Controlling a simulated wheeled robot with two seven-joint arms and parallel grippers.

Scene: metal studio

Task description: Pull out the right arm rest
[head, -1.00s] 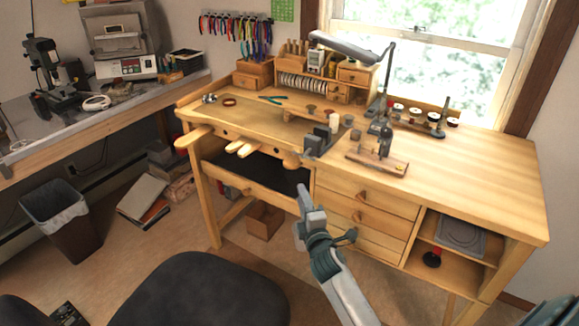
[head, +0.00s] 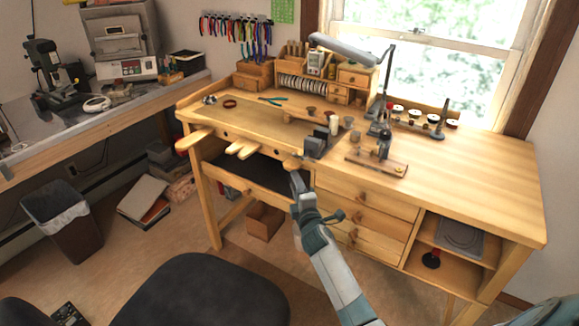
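The wooden workbench (head: 480,185) has pale wooden pieces sticking out of its front edge. The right arm rest (head: 291,162) shows as a short rounded wooden end, left of the grey vise. The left arm rest (head: 195,141) sticks out much farther, and a forked bench pin (head: 241,149) sits between them. My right gripper (head: 296,178) is just below and in front of the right arm rest, its fingertips close to it. Contact and finger opening are too small to tell. My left gripper is not in view.
A grey vise (head: 318,143) stands at the bench edge close to the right arm rest. An open front drawer (head: 250,195) lies below, with more drawers (head: 365,210) to its right. A dark chair (head: 205,290) takes up the front floor.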

